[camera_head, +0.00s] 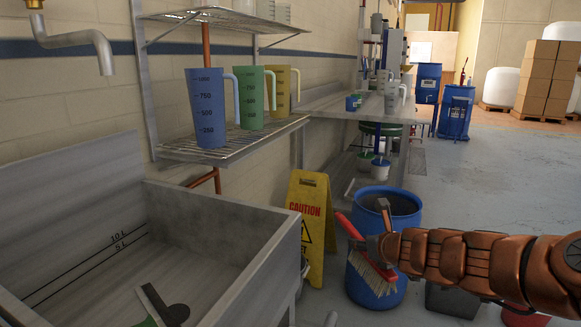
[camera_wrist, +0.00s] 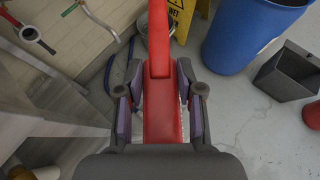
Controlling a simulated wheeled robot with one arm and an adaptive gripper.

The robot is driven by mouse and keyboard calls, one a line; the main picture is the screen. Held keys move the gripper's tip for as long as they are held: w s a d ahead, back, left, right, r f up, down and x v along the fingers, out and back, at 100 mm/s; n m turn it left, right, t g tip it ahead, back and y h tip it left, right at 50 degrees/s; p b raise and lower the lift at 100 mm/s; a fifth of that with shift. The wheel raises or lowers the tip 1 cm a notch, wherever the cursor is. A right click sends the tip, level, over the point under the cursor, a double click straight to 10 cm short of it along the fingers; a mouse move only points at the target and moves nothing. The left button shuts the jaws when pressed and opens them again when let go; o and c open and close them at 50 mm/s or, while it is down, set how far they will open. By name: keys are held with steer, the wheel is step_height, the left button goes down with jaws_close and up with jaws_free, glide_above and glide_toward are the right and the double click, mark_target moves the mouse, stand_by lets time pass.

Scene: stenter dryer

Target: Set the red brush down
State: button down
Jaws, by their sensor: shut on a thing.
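The red brush (camera_head: 372,262) is in my gripper (camera_head: 386,240), with its red back tilted and its pale bristles facing down. It hangs in the air in front of the open blue barrel (camera_head: 375,288) and to the right of the steel sink (camera_head: 240,215). In the wrist view the brush's red body (camera_wrist: 160,60) runs up the middle between the two fingers of my gripper (camera_wrist: 161,95), which are closed on its sides. The bristles are hidden in that view.
A yellow caution sign (camera_head: 310,212) stands between the sink and the barrel. A wire shelf (camera_head: 235,145) above the sink holds blue, green and yellow jugs. A dark grey bin (camera_head: 452,300) stands beside the barrel. The floor at the right is open.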

step_height(320, 180, up, 31)
steer(key=p, duration=3)
